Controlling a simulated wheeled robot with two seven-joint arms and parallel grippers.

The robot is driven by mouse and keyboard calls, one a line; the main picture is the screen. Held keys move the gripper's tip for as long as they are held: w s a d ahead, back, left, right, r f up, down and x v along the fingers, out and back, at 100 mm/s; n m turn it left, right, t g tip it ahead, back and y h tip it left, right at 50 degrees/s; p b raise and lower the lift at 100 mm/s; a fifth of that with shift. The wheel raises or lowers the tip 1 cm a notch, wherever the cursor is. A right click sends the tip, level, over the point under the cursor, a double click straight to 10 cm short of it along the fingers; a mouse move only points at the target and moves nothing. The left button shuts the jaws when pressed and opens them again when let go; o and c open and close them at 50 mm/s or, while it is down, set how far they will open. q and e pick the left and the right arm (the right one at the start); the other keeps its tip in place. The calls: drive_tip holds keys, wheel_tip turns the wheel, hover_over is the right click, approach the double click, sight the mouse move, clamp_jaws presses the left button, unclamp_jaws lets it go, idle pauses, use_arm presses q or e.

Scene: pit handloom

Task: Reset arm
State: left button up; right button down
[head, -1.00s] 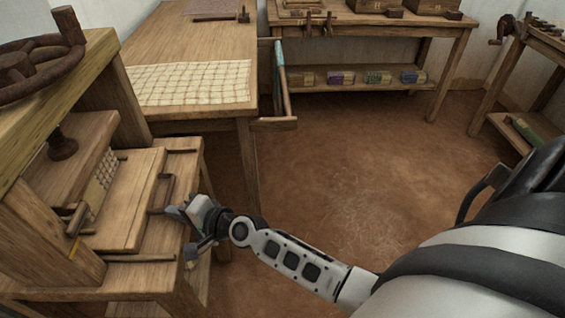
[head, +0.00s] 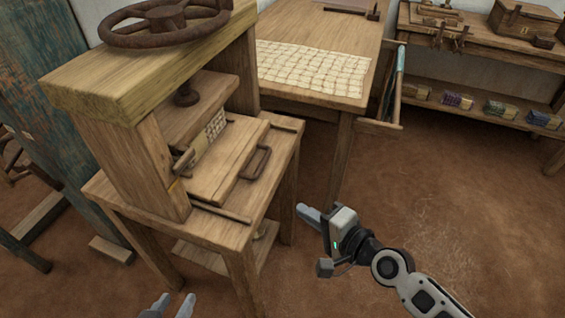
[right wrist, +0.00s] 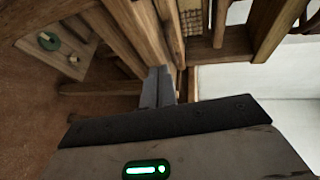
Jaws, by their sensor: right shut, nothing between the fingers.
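My right gripper (head: 310,215) is shut and empty. It hangs over the floor to the right of the wooden press, apart from it. Its closed fingers (right wrist: 159,88) also show in the right wrist view, with wooden beams beyond them. My left gripper (head: 172,306) shows only its fingertips at the bottom edge of the head view. The tips are spread with a gap and nothing between them. The press (head: 150,150) has a dark handwheel (head: 165,20) on top and a sliding board (head: 225,165) with a dark handle (head: 256,162).
A table (head: 330,105) with a pale gridded cloth (head: 312,70) stands behind the press. A shelf bench (head: 480,60) with several coloured bundles is at the back right. A blue-green weathered panel (head: 50,110) stands at left. The floor (head: 450,200) at right is clear.

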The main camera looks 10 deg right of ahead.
drive_tip(key=s+f+n+g+h, duration=0.2)
drive_tip(key=s+f+n+h, duration=0.1)
drive_tip(key=s+n, duration=0.7)
drive_tip(key=n+h, duration=0.1)
drive_tip(key=n, duration=0.3)
drive_tip(key=shift+s+a+f+g+p, duration=0.3)
drive_tip(key=shift+s, duration=0.05)
